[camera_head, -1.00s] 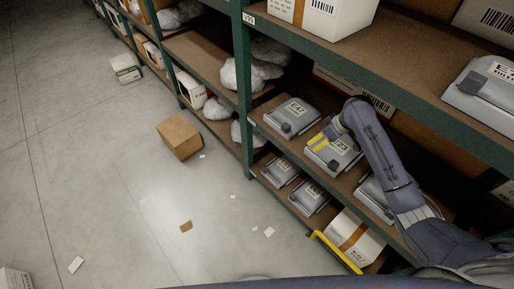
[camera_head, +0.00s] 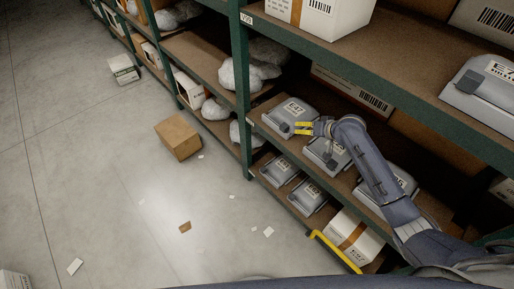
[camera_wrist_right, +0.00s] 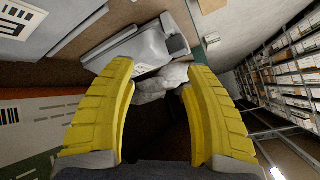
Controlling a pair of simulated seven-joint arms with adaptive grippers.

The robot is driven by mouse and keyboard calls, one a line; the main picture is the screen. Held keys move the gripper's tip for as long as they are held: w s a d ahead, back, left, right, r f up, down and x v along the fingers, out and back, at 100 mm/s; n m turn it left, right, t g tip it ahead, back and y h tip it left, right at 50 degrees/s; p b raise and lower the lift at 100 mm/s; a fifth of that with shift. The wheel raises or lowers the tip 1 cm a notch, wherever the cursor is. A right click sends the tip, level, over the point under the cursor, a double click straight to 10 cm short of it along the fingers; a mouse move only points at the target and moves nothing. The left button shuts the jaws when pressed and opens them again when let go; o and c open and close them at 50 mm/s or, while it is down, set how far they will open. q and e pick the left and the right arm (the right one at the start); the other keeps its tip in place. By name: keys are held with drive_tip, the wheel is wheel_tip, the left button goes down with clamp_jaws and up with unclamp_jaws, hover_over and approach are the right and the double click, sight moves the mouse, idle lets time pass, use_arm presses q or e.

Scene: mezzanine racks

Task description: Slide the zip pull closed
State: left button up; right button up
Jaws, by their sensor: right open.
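My right gripper (camera_head: 302,128) has yellow fingers and is open and empty. In the head view it is at the right side of the grey case marked E47 (camera_head: 290,112), close to its dark front tab (camera_head: 284,127); whether it touches cannot be told. In the right wrist view the fingers (camera_wrist_right: 155,78) are spread wide, with a grey case (camera_wrist_right: 130,48) and its dark tab (camera_wrist_right: 178,45) beyond the tips. A second grey case (camera_head: 320,150) stands to the right, partly hidden by my arm. I cannot make out a zip or zip pull. My left gripper is not in view.
The cases sit on a brown rack shelf between a green upright (camera_head: 241,90) and my arm. An upper shelf (camera_head: 400,75) overhangs them. More grey cases (camera_head: 306,196) and a white box (camera_head: 352,236) are below.

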drive_tip(key=s+a+f+t+y, duration=0.1)
drive_tip(key=s+a+f, duration=0.1)
drive_tip(key=a, duration=0.8)
drive_tip(key=s+a+f+m+t+y, duration=0.1)
drive_tip(key=a+f, duration=0.2)
drive_tip(key=a, duration=0.7)
drive_tip(key=shift+s+f, duration=0.15)
drive_tip(key=shift+s, duration=0.25)
drive_tip(key=shift+a, duration=0.15)
